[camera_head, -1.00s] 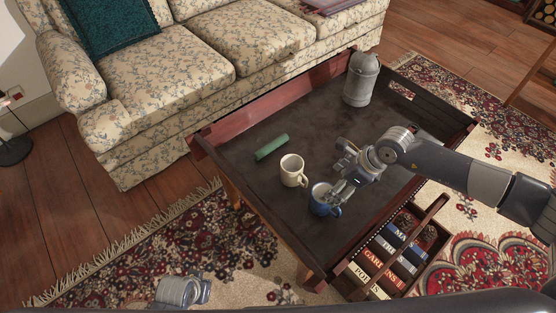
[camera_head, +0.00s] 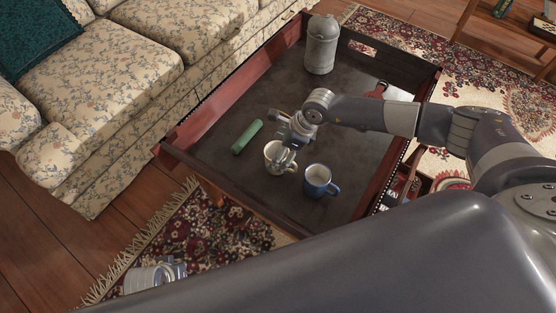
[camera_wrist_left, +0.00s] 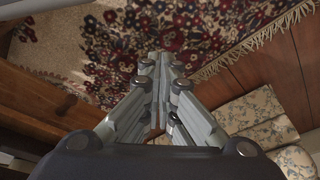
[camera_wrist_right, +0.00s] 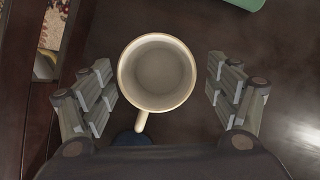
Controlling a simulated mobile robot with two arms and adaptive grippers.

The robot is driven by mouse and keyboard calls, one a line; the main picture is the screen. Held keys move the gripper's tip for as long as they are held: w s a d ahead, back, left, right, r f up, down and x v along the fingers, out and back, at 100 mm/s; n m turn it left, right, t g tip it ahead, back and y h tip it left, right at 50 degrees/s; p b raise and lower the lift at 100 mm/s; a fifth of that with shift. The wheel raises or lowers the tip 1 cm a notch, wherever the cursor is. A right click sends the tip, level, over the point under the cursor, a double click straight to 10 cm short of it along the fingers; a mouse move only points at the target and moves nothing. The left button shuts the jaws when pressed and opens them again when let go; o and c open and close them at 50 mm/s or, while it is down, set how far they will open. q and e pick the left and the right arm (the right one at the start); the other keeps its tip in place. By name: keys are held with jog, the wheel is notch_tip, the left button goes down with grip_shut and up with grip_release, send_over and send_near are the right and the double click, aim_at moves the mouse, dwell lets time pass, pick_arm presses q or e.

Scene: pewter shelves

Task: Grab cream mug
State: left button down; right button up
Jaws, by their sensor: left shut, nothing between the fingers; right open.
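The cream mug (camera_head: 276,158) stands upright on the dark tray-like table top (camera_head: 345,150). In the right wrist view the cream mug (camera_wrist_right: 157,74) is seen from above, between the spread fingers, with its handle toward the bottom. My right gripper (camera_head: 280,156) is open and right over the mug; it also shows in the right wrist view (camera_wrist_right: 158,92). I cannot tell whether a finger touches the mug. My left gripper (camera_wrist_left: 158,85) is shut and empty above the rug, away from the table; part of it shows at the lower left of the head view (camera_head: 158,275).
A blue mug (camera_head: 319,181) stands close to the right of the cream mug. A green cylinder (camera_head: 247,137) lies to its left. A grey metal canister (camera_head: 321,45) stands at the far end. Raised wooden edges surround the table top. A floral sofa (camera_head: 150,75) runs alongside.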

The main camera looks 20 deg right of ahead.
aim_at(271, 149)
jog(key=x, duration=0.3)
jog(key=shift+a+f+b, duration=0.25)
jog(key=shift+f+b, duration=0.1)
jog(key=shift+b, duration=0.05)
jog(key=shift+w+a+f, duration=0.1)
jog(key=shift+a+f, duration=0.05)
jog(key=shift+f, duration=0.2)
pick_arm(q)
notch_tip(271, 149, up, 4)
jog(key=shift+w+f, duration=0.1)
pick_arm(e)
jog(key=c, duration=1.4)
